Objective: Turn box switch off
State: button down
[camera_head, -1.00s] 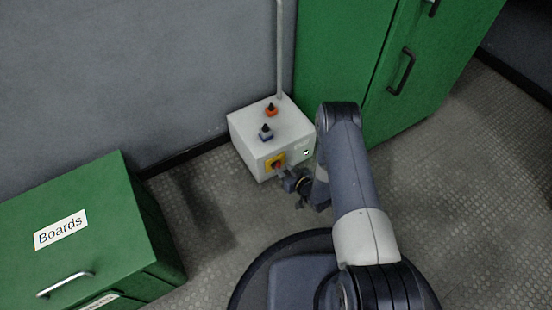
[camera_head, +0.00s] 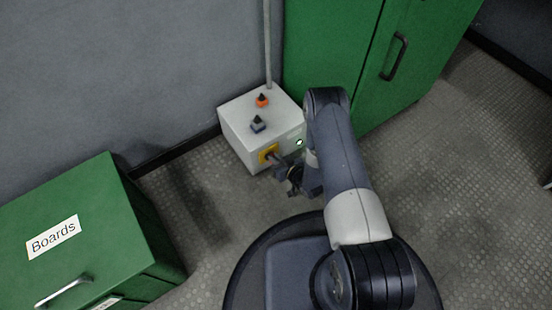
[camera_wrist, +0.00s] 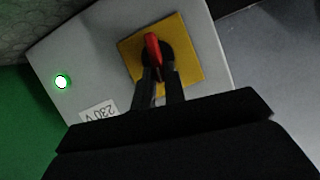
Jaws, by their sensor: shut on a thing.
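The white switch box (camera_head: 240,137) stands on the floor against the grey wall in the head view. Its front carries a yellow plate (camera_wrist: 188,58) with a red rotary switch handle (camera_wrist: 152,44), seen close in the wrist view. My gripper (camera_wrist: 158,72) is at the plate, its two fingers shut on the handle's lower part; the red upper end shows beyond the fingertips. In the head view my gripper (camera_head: 279,160) reaches the box front and hides most of the handle. A green lamp (camera_wrist: 62,82) on the box front is lit, beside a "230 V" label (camera_wrist: 98,113).
An orange-based knob (camera_head: 262,101) and a blue-grey-based knob (camera_head: 257,124) sit on the box top. A pipe (camera_head: 267,45) rises behind it. A green cabinet (camera_head: 335,50) stands close on the right; a green "Boards" drawer unit (camera_head: 110,200) is at left. Floor between is free.

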jog(key=shift+s+a+n+h, duration=0.15)
jog(key=shift+n+h, duration=0.25)
jog(key=shift+n, duration=0.3)
jog(key=c, duration=1.5)
grip_release()
jog(key=shift+o, duration=0.2)
